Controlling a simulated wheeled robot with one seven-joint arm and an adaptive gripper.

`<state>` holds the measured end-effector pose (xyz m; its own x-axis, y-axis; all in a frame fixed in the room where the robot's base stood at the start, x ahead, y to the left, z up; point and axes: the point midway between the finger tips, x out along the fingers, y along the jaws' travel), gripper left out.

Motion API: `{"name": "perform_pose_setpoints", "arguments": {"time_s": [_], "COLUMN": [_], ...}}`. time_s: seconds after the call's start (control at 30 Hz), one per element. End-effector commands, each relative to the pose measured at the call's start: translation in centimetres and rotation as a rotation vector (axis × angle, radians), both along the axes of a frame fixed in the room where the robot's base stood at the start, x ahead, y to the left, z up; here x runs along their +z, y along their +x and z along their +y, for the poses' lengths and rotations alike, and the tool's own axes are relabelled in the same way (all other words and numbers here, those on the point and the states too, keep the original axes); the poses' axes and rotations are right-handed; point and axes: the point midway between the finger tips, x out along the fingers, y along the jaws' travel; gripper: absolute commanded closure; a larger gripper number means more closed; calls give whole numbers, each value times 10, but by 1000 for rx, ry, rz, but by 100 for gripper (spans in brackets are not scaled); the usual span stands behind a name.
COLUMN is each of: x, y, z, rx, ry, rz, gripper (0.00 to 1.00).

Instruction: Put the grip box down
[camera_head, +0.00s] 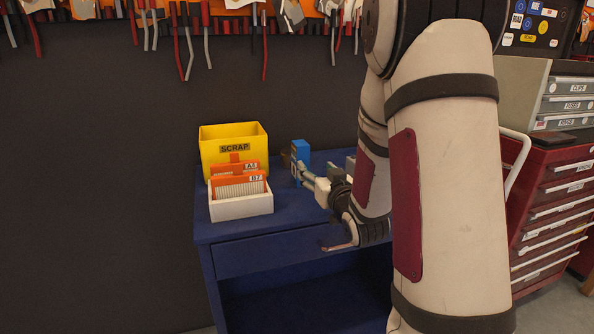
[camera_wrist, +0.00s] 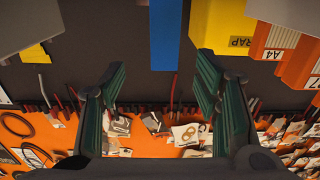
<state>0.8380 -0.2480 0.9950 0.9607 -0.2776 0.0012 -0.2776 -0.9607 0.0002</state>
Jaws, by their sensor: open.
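A small blue box (camera_head: 299,150), which I take to be the grip box, stands upright at the blue bench (camera_head: 270,247), right of the yellow bin. Its lower part is partly covered by my gripper, so I cannot tell whether its base touches the bench top. In the wrist view the blue box (camera_wrist: 166,35) shows at the top centre, between the lines of the two fingers. My gripper (camera_wrist: 160,78) is open, with dark green finger pads wide apart and visible gaps on both sides of the box. In the head view my arm hides much of the gripper.
A yellow SCRAP bin (camera_head: 248,132) and a white tray (camera_head: 245,206) with orange cards A4 and B7 (camera_head: 238,183) stand left of the box. A red tool cabinet (camera_head: 550,165) stands at right. Tools hang on the orange wall board (camera_head: 230,14).

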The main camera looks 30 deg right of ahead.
Motion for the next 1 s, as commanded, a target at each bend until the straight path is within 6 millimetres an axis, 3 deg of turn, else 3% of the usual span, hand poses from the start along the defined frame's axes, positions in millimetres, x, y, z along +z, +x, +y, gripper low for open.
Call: {"name": "perform_pose_setpoints", "arguments": {"time_s": [0.3,0.57,0.8,1.0], "x": [0,1,1,2], "y": [55,73,106,118], "z": [-15,-18,-23,-27], "rx": [1,2,2,1], "ry": [0,0,0,1], "rz": [1,1,1,2], "gripper": [43,43,43,43]}}
